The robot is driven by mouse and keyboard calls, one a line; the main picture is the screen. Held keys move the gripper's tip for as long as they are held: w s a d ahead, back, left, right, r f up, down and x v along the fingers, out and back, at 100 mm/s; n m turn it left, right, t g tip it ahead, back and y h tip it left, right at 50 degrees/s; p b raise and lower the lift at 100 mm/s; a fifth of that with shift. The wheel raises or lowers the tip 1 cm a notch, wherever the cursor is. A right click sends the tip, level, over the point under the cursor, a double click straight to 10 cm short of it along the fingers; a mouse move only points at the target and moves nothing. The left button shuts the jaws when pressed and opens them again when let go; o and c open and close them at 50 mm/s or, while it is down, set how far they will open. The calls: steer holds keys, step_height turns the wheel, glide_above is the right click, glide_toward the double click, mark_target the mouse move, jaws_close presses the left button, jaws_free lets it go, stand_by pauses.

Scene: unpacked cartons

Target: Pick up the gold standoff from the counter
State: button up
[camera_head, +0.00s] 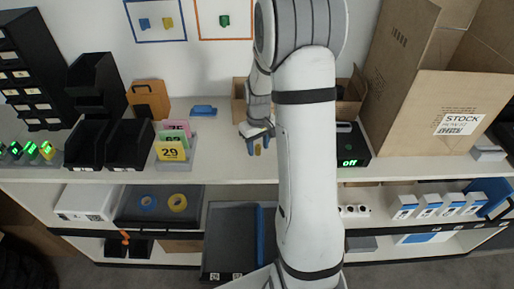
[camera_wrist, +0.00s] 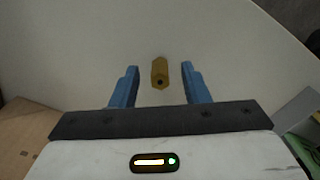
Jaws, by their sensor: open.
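The gold standoff (camera_wrist: 160,73) is a small gold post with a dark hole in its near end. In the wrist view it is on the white counter (camera_wrist: 225,45), between and slightly beyond my blue fingertips. It also shows in the head view as a small gold spot (camera_head: 258,151). My gripper (camera_wrist: 158,82) is open, with a gap on each side of the standoff. In the head view my gripper (camera_head: 257,146) is low over the counter near its front. My arm hides part of the counter to the right.
Black bins (camera_head: 128,146) and numbered cards (camera_head: 172,148) stand to the left. A black device reading "off" (camera_head: 352,146) and a large open carton (camera_head: 425,100) are to the right. A blue item (camera_head: 204,110) lies behind. Bare counter (camera_head: 222,160) lies left of my gripper.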

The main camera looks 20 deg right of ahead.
steer(key=shift+f, duration=0.55)
jaws_close()
